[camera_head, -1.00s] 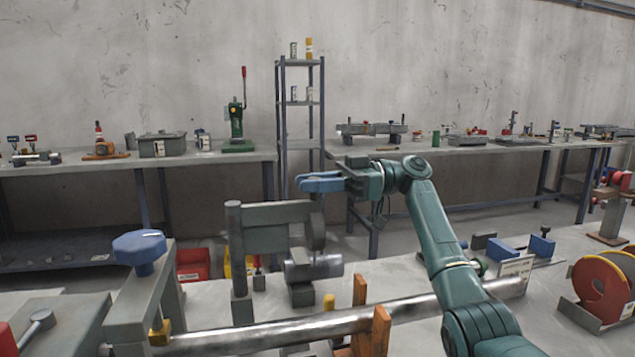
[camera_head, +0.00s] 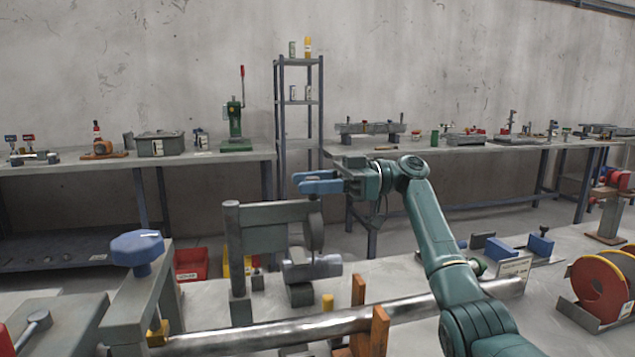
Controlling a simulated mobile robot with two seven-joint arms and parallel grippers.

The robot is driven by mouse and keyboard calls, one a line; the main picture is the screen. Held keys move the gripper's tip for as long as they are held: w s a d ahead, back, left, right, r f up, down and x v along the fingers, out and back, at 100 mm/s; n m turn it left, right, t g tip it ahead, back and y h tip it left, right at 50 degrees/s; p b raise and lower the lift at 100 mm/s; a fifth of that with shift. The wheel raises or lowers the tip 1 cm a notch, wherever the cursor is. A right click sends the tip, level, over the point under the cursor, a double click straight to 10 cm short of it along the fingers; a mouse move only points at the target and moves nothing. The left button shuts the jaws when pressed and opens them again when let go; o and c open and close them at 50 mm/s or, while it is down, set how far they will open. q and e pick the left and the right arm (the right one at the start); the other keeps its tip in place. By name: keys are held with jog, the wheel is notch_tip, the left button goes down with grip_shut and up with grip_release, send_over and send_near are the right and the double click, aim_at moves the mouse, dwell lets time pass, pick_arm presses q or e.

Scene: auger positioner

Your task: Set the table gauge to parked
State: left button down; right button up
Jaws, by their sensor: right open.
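My right gripper (camera_head: 318,183) has blue fingers and points left, above and beyond the near bench. It is open and empty. Just below it, a grey post (camera_head: 235,265) carries a thick horizontal arm (camera_head: 272,214) with a dark upright disc (camera_head: 313,232) at its right end. A short grey cylinder on a block (camera_head: 308,268) sits under the disc. No label marks any part as the table gauge, so I cannot tell for sure which part it is. The gripper appears apart from these parts. My left gripper is not in view.
A long metal bar (camera_head: 260,333) runs across the near bench through an orange support (camera_head: 378,328). A blue knob (camera_head: 137,247) stands on a grey frame at left. A red reel (camera_head: 597,287) stands at right. Loaded benches and a shelf rack (camera_head: 281,130) stand behind.

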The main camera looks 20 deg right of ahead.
jog(key=s+d, duration=0.2)
jog(key=d, duration=1.1)
